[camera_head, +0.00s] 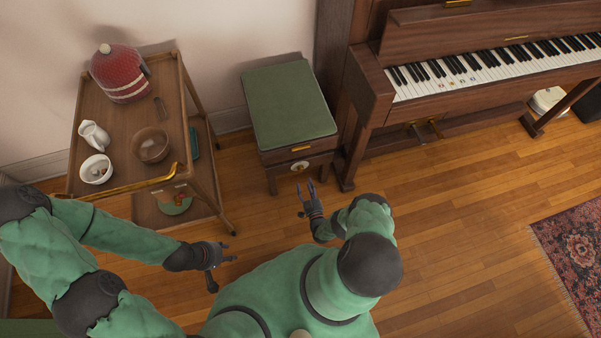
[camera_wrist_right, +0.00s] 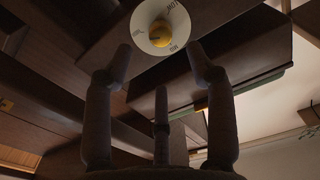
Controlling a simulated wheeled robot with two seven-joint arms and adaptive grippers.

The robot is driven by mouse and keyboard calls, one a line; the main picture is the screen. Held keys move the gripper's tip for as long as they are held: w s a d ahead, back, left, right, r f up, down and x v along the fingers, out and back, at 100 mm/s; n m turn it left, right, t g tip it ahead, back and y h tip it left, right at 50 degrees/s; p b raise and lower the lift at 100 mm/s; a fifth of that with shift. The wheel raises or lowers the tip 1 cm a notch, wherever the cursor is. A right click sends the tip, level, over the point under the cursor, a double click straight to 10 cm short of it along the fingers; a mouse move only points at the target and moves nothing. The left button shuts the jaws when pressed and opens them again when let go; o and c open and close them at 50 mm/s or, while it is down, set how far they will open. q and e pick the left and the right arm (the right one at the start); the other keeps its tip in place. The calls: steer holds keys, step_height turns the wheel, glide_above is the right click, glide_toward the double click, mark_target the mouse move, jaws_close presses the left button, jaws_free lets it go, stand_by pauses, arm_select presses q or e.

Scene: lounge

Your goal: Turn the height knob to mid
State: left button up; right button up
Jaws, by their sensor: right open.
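The height knob is a yellow knob (camera_wrist_right: 161,33) on a round white dial (camera_wrist_right: 148,44) with dark lettering, tilted in the right wrist view and too small to read surely. In the head view the dial (camera_head: 300,166) sits on the front of the piano stool (camera_head: 290,107), below its green cushion. My right gripper (camera_head: 306,187) is open in front of the stool. In the right wrist view its fingers (camera_wrist_right: 161,58) are spread and empty, with the knob beyond the tips, apparently apart from them. My left gripper (camera_head: 224,272) is open and empty over the floor.
A wooden trolley (camera_head: 115,180) at left holds a red cosy (camera_head: 120,73), a white jug (camera_head: 94,136), a white bowl (camera_head: 96,169) and a brown bowl (camera_head: 151,145). The piano (camera_head: 400,110) stands right of the stool. Floor (camera_head: 450,230) is clear before the piano, with a rug (camera_head: 575,250) at far right.

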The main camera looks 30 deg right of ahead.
mark_target(301, 171)
steer(key=b+x, duration=0.1)
steer(key=x, duration=0.6)
steer(key=shift+w+d+b, duration=0.1)
steer(key=shift+w+b, duration=0.2)
steer(key=shift+b, duration=0.1)
steer(key=c, duration=1.1)
